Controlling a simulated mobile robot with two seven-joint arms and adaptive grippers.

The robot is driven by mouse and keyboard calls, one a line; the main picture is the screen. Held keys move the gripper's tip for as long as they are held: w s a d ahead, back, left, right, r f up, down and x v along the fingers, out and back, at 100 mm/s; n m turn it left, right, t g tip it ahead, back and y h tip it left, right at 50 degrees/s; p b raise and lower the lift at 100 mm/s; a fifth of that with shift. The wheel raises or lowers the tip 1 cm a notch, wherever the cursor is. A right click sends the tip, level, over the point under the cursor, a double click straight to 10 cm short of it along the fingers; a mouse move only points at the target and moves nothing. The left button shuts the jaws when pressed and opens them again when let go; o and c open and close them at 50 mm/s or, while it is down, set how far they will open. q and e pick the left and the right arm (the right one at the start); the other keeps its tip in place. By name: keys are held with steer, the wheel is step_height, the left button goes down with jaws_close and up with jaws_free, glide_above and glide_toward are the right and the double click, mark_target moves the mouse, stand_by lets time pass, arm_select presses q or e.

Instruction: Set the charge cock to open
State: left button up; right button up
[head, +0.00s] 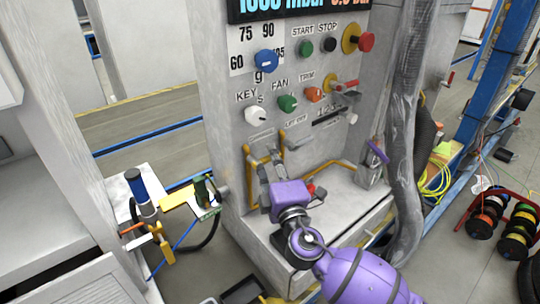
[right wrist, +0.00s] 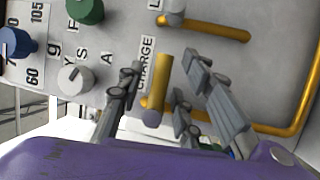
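The charge cock (right wrist: 163,75) shows in the right wrist view as a yellow bar with a grey round end, beside the CHARGE label on the grey panel. The bar stands nearly upright in that picture. My right gripper (right wrist: 162,92) is open, with one grey finger on each side of the bar and visible gaps. In the head view my right gripper (head: 268,168) is at the lower left of the panel and hides much of the cock. My left gripper is not in view.
A second yellow cock handle (right wrist: 215,28) lies to the right, above a yellow pipe (right wrist: 300,105). Coloured knobs, including a white key knob (head: 256,115) and a green fan knob (head: 287,103), sit above. A grey hose (head: 405,130) hangs at the right.

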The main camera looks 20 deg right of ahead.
steer(key=shift+w+r, duration=0.1)
steer(key=shift+w, duration=0.5)
jaws_close()
